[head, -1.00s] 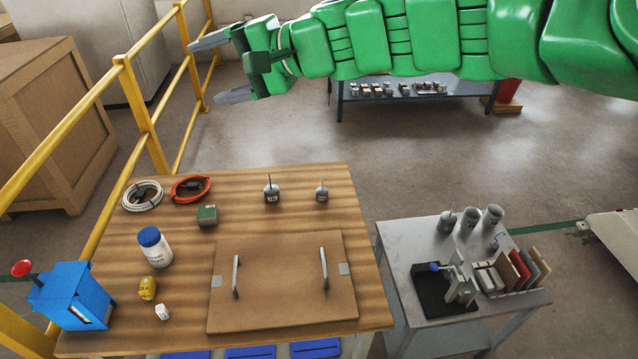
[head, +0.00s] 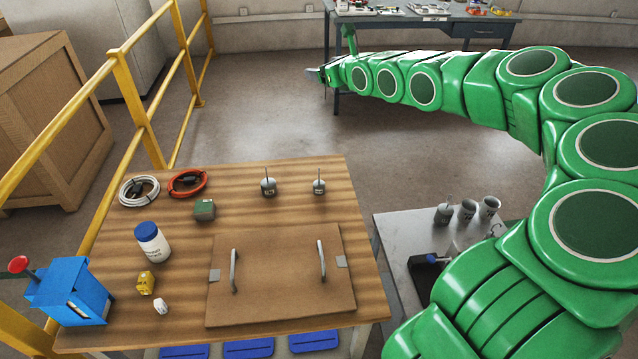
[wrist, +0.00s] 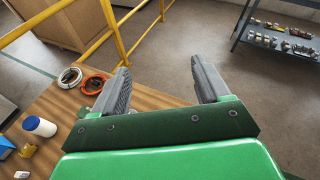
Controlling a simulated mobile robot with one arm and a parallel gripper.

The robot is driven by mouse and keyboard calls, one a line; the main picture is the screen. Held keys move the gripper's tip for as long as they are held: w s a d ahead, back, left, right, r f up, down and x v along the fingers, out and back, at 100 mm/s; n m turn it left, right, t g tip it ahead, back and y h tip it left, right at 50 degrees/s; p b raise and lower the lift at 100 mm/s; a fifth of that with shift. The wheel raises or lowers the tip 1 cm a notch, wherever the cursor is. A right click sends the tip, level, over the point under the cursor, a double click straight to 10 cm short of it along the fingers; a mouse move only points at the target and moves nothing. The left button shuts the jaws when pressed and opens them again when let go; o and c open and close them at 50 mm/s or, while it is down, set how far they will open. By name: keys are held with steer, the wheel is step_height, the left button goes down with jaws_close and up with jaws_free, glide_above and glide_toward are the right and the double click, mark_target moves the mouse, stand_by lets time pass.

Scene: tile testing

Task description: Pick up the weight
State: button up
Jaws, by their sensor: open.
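Two small grey weights with thin upright stems stand near the back of the wooden table in the head view: a larger one (head: 268,187) and a smaller one (head: 319,187) to its right. A similar grey piece with a stem (head: 443,213) stands on the side table, beside grey cups. I cannot tell which weight is meant. My gripper (head: 322,76) is up beyond the table's back edge, apart from the weights. The wrist view shows my gripper (wrist: 160,70) open, with nothing between its fingers. The weights do not show there.
The wooden table (head: 365,265) holds a handled board (head: 280,290), a white bottle (head: 152,242), cable coils (head: 187,183), a green block (head: 204,210) and a blue box (head: 68,292). A yellow railing (head: 128,80) runs along the left. My arm hides much of the side table (head: 392,228).

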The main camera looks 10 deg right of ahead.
step_height(320, 180, down, 5)
steer(key=d+m+g, duration=0.1)
steer(key=m, duration=0.1)
glide_toward(320, 184)
steer(key=x, duration=0.4)
steer(key=shift+w+a, duration=0.1)
steer(key=shift+a, duration=0.35)
steer(key=shift+x, duration=0.85)
steer(key=shift+d+x, duration=0.2)
steer(key=shift+x, duration=1)
steer(key=shift+d+x, duration=0.15)
steer(key=shift+x, duration=1.9)
jaws_close()
